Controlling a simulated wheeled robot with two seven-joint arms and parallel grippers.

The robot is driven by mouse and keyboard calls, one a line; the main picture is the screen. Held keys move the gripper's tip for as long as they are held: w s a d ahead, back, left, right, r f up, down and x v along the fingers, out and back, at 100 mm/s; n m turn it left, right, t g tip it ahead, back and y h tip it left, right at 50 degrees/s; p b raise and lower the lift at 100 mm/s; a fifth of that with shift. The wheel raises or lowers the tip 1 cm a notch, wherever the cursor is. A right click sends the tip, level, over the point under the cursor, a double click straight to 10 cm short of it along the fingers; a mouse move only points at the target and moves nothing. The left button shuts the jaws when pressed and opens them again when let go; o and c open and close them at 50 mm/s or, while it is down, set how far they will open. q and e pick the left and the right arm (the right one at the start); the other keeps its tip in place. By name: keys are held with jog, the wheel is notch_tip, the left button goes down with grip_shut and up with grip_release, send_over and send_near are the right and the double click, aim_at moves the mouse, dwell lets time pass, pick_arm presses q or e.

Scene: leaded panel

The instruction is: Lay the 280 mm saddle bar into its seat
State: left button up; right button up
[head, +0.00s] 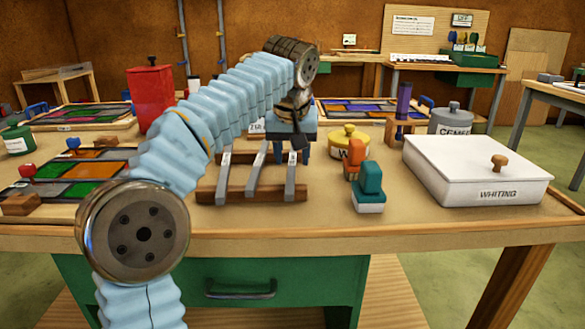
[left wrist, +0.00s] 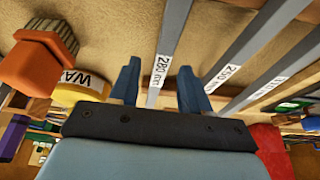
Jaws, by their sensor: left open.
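The 280 mm saddle bar (head: 290,182) is a grey bar, the rightmost of three lying across a wooden rack (head: 240,192) in the head view. In the left wrist view the bar (left wrist: 174,30) carries a white "280 mm" label and runs between my fingers. My left gripper (head: 297,141) is open over the far end of this bar; its fingertips (left wrist: 159,75) lie on either side of the bar in the picture. I cannot tell the height gap, and nothing is gripped. My right gripper is out of view. I cannot make out the bar's seat.
Orange and green-handled brushes (head: 369,185), a yellow jar (head: 348,146) and a white whiting box (head: 478,170) stand right. A red tin (head: 151,98) and a leaded panel (head: 88,165) are left.

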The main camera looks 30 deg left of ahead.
pick_arm(q)
jog(key=shift+f, duration=0.15)
grip_shut()
dwell(0.5)
